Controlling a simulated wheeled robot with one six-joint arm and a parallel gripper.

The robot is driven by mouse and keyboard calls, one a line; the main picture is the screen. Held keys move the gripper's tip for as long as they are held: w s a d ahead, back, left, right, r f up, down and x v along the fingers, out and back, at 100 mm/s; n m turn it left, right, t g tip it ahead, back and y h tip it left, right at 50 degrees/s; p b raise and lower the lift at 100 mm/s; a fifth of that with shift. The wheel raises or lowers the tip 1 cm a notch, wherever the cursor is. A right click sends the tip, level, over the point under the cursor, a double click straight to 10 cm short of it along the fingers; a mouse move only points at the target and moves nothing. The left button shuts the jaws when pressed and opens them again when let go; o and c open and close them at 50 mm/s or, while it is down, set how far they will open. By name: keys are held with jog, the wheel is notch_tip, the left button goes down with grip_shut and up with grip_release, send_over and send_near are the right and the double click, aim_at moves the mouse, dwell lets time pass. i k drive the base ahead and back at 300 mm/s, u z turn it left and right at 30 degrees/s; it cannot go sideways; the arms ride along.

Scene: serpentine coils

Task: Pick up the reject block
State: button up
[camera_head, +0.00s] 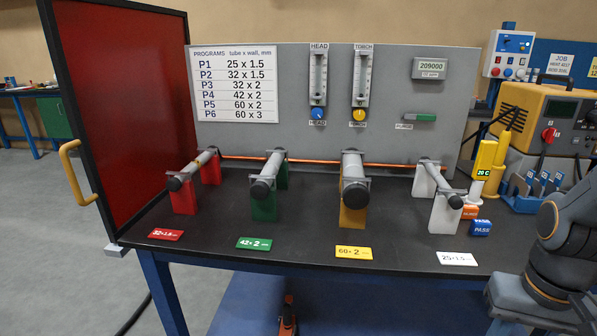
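The reject block is a small orange block (470,212) with white lettering too small to read fully. It sits on the dark bench top at the right, just behind a blue block (481,229) marked PASS. The two blocks are very close together, and I cannot tell whether they touch. The white tube stand (445,214) is just left of the orange block. Links of my arm show at the lower right edge, but my gripper is outside the picture.
Red, green (264,204) and yellow stands (352,217) hold tubes along the bench. A yellow device (485,158) reading 20 C stands behind the blocks. A yellow-and-grey machine (545,120) is at the right. A red screen (120,110) bounds the left. The front bench strip holds flat labels.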

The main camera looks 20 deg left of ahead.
aim_at(469, 211)
jog(key=z, duration=1.1)
jog(key=i, duration=0.55)
jog(key=u, duration=0.25)
